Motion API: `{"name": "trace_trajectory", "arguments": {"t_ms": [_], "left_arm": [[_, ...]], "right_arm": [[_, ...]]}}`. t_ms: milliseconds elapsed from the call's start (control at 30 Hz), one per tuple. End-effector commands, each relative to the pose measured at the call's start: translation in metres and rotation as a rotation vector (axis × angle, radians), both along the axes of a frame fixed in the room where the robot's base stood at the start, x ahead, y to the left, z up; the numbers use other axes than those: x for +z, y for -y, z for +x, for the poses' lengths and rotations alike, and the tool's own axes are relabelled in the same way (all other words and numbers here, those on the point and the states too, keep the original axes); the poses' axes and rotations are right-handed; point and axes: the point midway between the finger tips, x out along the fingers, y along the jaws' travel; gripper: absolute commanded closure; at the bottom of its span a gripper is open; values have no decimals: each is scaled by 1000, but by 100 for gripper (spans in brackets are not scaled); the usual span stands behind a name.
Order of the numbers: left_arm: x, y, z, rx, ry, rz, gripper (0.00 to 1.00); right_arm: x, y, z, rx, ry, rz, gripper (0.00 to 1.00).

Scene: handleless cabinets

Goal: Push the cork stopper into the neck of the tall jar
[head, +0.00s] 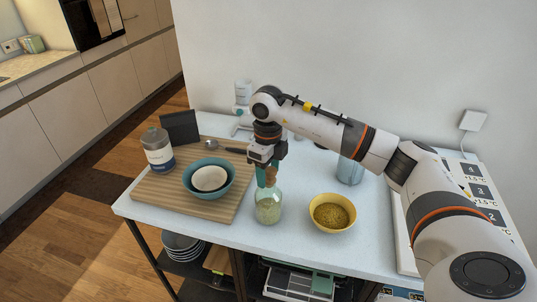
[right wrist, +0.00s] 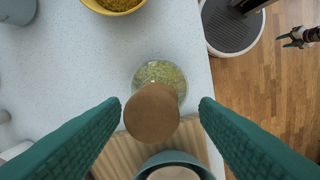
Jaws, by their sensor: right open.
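The tall jar (head: 268,208) is clear glass with pale greenish contents and stands upright near the table's front edge. The brown cork stopper (head: 271,175) is at the top of its neck; how deep it sits I cannot tell. In the right wrist view the round cork top (right wrist: 152,113) covers the neck, with the jar body (right wrist: 165,75) behind it. My right gripper (head: 265,172) is above the jar, pointing down. Its teal fingers are open on both sides of the cork, with gaps. My left gripper (right wrist: 288,40) shows small at the right wrist view's upper right edge.
A yellow bowl (head: 333,213) of grain stands right of the jar. A wooden board (head: 165,195) to the left bears a blue bowl (head: 190,185), a lidded canister (head: 157,152) and a dark spoon. A blue container (head: 350,170) stands behind. White table shows between jar and yellow bowl.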

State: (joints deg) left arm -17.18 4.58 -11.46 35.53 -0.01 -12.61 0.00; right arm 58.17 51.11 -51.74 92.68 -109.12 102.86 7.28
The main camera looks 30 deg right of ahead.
Motion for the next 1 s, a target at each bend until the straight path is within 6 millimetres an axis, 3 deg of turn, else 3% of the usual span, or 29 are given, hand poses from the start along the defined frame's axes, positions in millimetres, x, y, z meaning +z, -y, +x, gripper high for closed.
{"name": "trace_trajectory", "arguments": {"t_ms": [300, 500, 700, 1000], "left_arm": [[-24, 0, 0, 0, 0, 0, 48], [-23, 0, 0, 0, 0, 0, 48], [-22, 0, 0, 0, 0, 0, 48], [-22, 0, 0, 0, 0, 0, 48]], "right_arm": [[67, 0, 1, -1, 13, -1, 44], [103, 1, 0, -3, 11, -2, 44], [114, 1, 0, -2, 9, 0, 44], [114, 1, -1, -2, 9, 1, 44]]}}
